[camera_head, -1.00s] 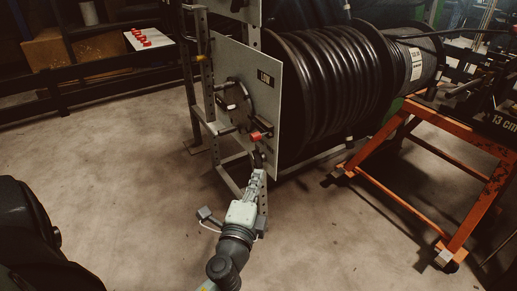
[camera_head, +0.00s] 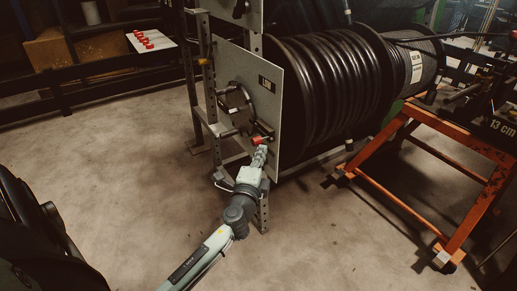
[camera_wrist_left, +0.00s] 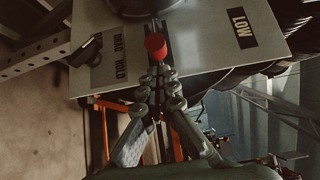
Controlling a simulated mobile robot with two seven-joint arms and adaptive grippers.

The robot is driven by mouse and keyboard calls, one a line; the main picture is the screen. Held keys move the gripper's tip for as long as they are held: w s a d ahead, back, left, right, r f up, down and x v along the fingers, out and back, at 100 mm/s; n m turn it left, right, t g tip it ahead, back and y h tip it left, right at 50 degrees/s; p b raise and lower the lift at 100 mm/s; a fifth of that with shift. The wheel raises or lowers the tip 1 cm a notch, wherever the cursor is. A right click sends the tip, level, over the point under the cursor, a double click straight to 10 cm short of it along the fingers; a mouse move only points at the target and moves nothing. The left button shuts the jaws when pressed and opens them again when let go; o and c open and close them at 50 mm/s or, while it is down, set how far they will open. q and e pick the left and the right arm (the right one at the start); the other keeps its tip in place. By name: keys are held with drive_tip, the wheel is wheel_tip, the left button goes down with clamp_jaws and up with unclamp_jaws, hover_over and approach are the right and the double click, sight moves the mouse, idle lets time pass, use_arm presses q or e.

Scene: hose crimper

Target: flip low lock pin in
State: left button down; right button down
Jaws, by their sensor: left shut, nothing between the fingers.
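The low lock pin has a red knob (camera_head: 257,141), on the lower part of the grey LOW panel (camera_head: 262,105). It also shows in the left wrist view (camera_wrist_left: 155,45), at the end of a dark rod or slot below the round hub. My left gripper (camera_head: 260,155) is shut and empty, with its fingertips right at the red knob. In the left wrist view the fingertips (camera_wrist_left: 158,72) are together just below the knob; whether they touch it I cannot tell. My right gripper is not in view.
A round dark hub (camera_head: 238,108) with handles sits on the panel. A perforated steel upright (camera_head: 205,65) stands beside it. Behind is a large black hose reel (camera_head: 335,90). An orange stand (camera_head: 430,165) is at the right. The floor in front is clear.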

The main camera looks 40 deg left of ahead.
sight(253, 143)
use_arm(q)
drive_tip(key=shift+w+a, duration=0.3)
drive_tip(key=shift+a, duration=0.35)
drive_tip(key=shift+a, duration=0.1)
drive_tip(key=a, duration=0.1)
drive_tip(key=w+a, duration=0.1)
drive_tip(key=a, duration=0.1)
drive_tip(key=shift+w, duration=0.15)
drive_tip(key=shift+a+r, duration=0.1)
drive_tip(key=shift+a, duration=0.05)
